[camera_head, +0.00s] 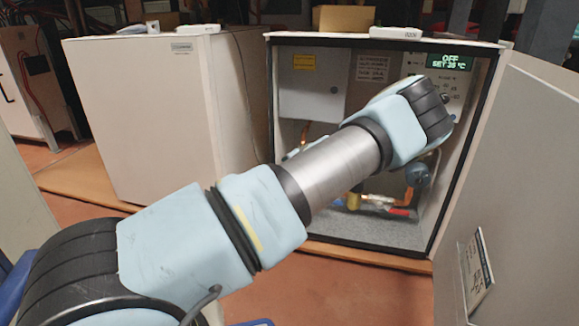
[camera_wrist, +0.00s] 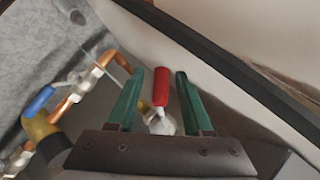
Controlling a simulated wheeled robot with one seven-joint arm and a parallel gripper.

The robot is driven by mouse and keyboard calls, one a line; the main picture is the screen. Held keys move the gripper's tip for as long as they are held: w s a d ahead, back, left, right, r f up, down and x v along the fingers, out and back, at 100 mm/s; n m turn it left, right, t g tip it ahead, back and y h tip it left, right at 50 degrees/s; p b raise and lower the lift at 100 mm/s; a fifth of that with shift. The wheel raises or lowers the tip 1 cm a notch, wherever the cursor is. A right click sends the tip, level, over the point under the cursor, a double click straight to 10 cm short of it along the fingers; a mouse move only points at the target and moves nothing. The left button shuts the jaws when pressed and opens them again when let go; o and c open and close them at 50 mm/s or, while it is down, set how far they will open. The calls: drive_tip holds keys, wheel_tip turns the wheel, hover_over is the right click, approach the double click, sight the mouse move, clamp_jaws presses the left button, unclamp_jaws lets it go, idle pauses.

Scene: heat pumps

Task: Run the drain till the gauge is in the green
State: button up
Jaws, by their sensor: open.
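My gripper (camera_wrist: 158,88) shows in the wrist view with two green fingers, open. A red lever handle (camera_wrist: 161,87) stands between the fingers, with no clear contact on either side. The handle sits on a pale metal valve body (camera_wrist: 160,123), partly hidden by the gripper's dark palm. In the head view my arm reaches into the open cabinet (camera_head: 268,110) and hides my gripper. A dark round gauge-like part (camera_head: 418,174) shows inside the cabinet at the right; its face and any green zone cannot be read. The drain is not clearly identifiable by a label.
A blue-handled valve (camera_wrist: 40,101) on copper pipe (camera_wrist: 84,84) lies left of my gripper. The open cabinet door (camera_head: 520,170) stands at the right. A display (camera_head: 450,62) reads OFF and SET 35 °C. A closed cabinet (camera_head: 145,115) stands at the left.

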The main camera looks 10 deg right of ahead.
drive_tip(key=a+p+v, duration=0.1)
drive_tip(key=p+v, duration=0.2)
drive_tip(key=v, duration=0.7)
drive_tip(key=shift+s+d+r, duration=0.2)
drive_tip(key=shift+s+d, duration=0.1)
drive_tip(key=shift+d, duration=0.2)
drive_tip(key=s+a+n+g+y, duration=0.1)
drive_tip(key=s+a+n+g, duration=0.3)
drive_tip(key=a, duration=0.5)
drive_tip(key=s+a+n+g, duration=0.3)
drive_tip(key=a, duration=0.6)
drive_tip(key=s+a+r+n+g+h, duration=0.1)
drive_tip(key=s+a+r+n, duration=0.1)
drive_tip(key=s+a+r, duration=0.45)
drive_tip(key=s+a+r+n+g+h, duration=0.15)
drive_tip(key=s+a+r, duration=0.25)
drive_tip(key=s+r, duration=0.45)
wheel_tip(320, 180, up, 36)
drive_tip(key=s+p, duration=0.1)
drive_tip(key=p, duration=3.7)
drive_tip(key=shift+s+n, duration=0.2)
drive_tip(key=shift+n, duration=0.15)
